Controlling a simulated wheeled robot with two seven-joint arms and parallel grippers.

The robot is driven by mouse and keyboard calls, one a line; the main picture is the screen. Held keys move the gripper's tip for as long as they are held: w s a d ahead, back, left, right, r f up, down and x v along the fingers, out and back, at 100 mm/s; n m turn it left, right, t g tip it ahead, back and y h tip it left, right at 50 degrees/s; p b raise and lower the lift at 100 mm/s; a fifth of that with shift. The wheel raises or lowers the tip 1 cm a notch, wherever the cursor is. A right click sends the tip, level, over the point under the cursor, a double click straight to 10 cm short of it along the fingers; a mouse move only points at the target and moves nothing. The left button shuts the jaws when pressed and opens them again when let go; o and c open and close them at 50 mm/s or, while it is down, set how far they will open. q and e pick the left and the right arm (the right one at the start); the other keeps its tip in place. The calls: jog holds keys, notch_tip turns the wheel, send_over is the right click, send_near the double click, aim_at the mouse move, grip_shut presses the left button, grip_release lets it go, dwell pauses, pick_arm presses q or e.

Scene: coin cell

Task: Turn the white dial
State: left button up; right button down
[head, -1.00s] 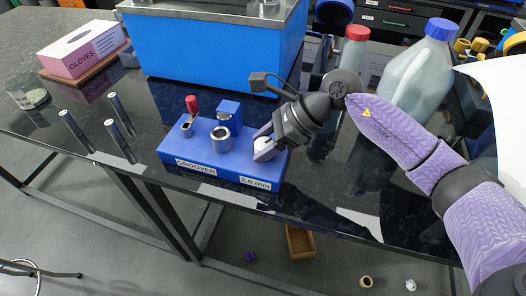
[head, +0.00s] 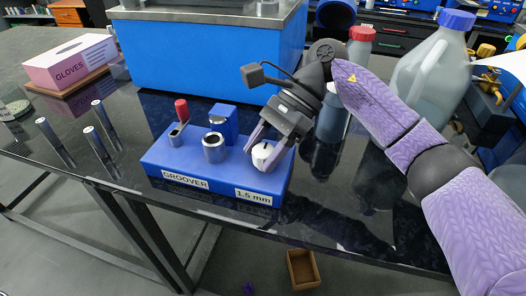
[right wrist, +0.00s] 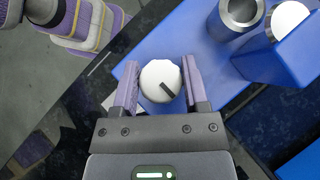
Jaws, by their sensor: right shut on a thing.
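The white dial (head: 262,156) sits at the right end of the blue groover block (head: 160,160). My right gripper (head: 266,149) reaches down to it from the upper right, shut on the dial. In the right wrist view the dial (right wrist: 158,74) is a round white knob between my two purple fingers (right wrist: 161,85). A dark pointer line on its top runs toward the lower right of that picture. The block's front has a GROOVER label (head: 185,180) and a display label (head: 253,197) reading 1.5 mm. My left gripper is not in view.
A metal ring socket (head: 214,148), a red-topped lever (head: 180,112) and a blue upright piece stand on the block. Several metal rods (head: 102,125) stand to the left. A blue tank (head: 205,55) is behind. A bottle with a red cap and a large jug (head: 435,70) stand at right.

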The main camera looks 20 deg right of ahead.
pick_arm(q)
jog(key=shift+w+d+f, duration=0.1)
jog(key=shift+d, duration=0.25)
pick_arm(e)
jog(key=shift+c, duration=1.8)
grip_release()
jog(key=shift+o, duration=1.2)
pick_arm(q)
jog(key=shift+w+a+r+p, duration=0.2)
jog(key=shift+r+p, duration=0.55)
pick_arm(e)
jog(key=v, duration=0.9)
jog(key=shift+w+d+r, duration=0.15)
jog(key=shift+d+r, duration=0.1)
jog(key=shift+r, duration=0.05)
